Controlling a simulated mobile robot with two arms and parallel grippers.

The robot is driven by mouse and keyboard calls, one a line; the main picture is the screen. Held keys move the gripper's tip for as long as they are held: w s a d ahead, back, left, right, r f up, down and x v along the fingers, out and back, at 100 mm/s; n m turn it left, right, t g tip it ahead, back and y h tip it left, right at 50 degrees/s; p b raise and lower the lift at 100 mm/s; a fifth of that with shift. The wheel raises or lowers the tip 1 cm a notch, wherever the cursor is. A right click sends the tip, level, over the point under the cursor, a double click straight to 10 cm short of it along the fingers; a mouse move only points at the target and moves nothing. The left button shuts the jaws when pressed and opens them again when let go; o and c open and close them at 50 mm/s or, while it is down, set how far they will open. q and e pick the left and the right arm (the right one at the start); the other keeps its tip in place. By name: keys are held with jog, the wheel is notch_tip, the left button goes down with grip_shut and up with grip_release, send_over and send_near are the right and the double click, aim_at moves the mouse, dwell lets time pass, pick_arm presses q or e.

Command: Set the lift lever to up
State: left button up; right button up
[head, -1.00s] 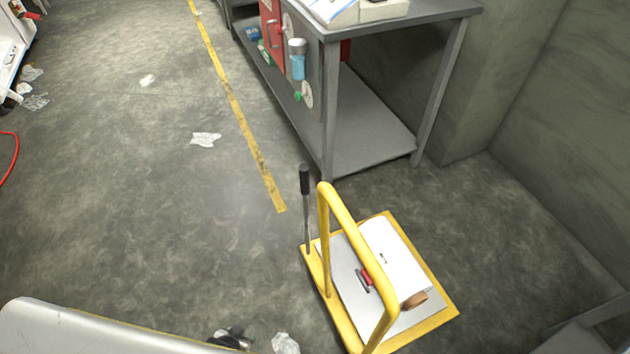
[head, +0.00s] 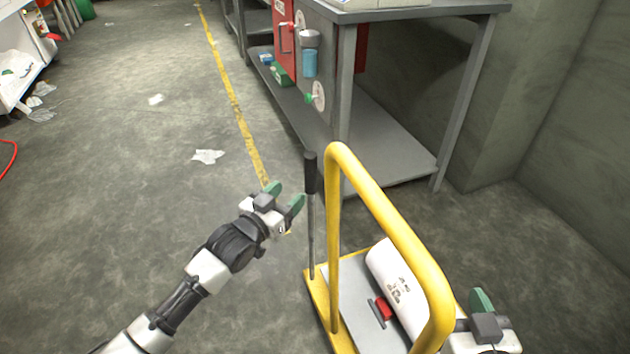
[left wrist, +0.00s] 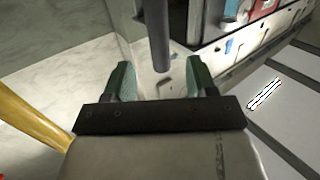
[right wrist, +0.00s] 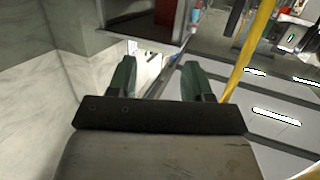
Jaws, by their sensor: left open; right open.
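The lift lever (head: 311,220) is a thin grey rod with a black grip, standing nearly upright at the left corner of the yellow cart (head: 318,297). My left gripper (head: 284,197) is open and empty, just left of the lever in the head view. In the left wrist view the lever's dark shaft (left wrist: 156,38) stands ahead, between the lines of the two green fingertips; I cannot tell whether it touches them. My right gripper (head: 480,306) is open beside the cart's yellow handle (head: 385,205), partly hidden by it. The right wrist view shows its fingers empty (right wrist: 158,66).
A white roll (head: 397,290) and a small red part (head: 383,308) are on the cart's grey deck. A grey metal table (head: 395,145) with a red box (head: 284,40) stands behind. Paper scraps (head: 208,157) lie on the floor left of a yellow line (head: 236,105).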

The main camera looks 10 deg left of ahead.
aim_at(307, 177)
pick_arm(q)
jog(key=b+x, duration=0.1)
jog(key=x, duration=0.3)
jog(key=b+x, duration=0.1)
jog(key=x, duration=0.4)
jog(key=shift+s+d+r+b, duration=0.1)
jog(key=shift+r+b, duration=0.1)
jog(key=shift+b, duration=0.15)
jog(key=shift+x, duration=1)
pick_arm(e)
notch_tip(307, 177, up, 10)
jog(key=s+a+t+y, duration=0.1)
jog(key=s+t+y, duration=0.1)
jog(key=t, duration=0.7)
jog(key=shift+y, duration=0.5)
pick_arm(q)
jog(key=shift+c, duration=0.5)
pick_arm(e)
jog(key=shift+a, duration=0.15)
pick_arm(q)
grip_shut()
